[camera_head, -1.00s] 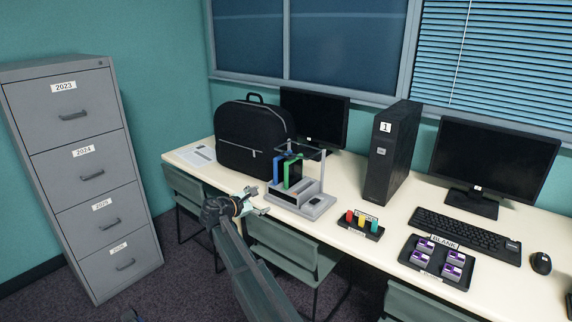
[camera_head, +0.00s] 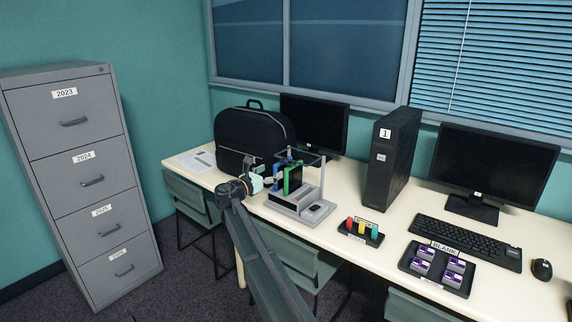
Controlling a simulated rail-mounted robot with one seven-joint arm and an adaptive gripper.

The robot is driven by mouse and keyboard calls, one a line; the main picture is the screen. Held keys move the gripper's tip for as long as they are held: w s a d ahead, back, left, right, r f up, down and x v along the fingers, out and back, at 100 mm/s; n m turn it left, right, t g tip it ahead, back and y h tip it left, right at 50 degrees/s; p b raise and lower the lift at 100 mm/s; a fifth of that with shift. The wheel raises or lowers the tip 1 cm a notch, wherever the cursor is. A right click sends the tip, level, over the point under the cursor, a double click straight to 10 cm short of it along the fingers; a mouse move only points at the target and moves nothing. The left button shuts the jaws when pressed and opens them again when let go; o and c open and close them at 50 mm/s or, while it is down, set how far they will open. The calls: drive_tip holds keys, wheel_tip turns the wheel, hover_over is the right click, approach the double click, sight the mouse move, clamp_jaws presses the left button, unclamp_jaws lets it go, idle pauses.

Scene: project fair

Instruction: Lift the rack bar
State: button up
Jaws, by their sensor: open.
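The grey rack (camera_head: 285,203) stands on the desk in front of the black backpack. Upright blue and green cards or books (camera_head: 292,178) stand in it. A thin bar frame, the rack bar (camera_head: 313,160), spans over its top and looks in place. My gripper (camera_head: 268,183) is open at the rack's left side, close to the blue item. Its fingertips are small in the view, and I cannot tell whether they touch the rack or the bar.
The black backpack (camera_head: 247,140) stands close behind my gripper. A black tower computer (camera_head: 390,158) stands right of the rack. A small tray with red, yellow and green pieces (camera_head: 361,233) and a dark tray of purple-white boxes (camera_head: 437,269) lie farther right on the desk (camera_head: 330,250).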

sight(286, 163)
drive_tip(key=x, duration=1)
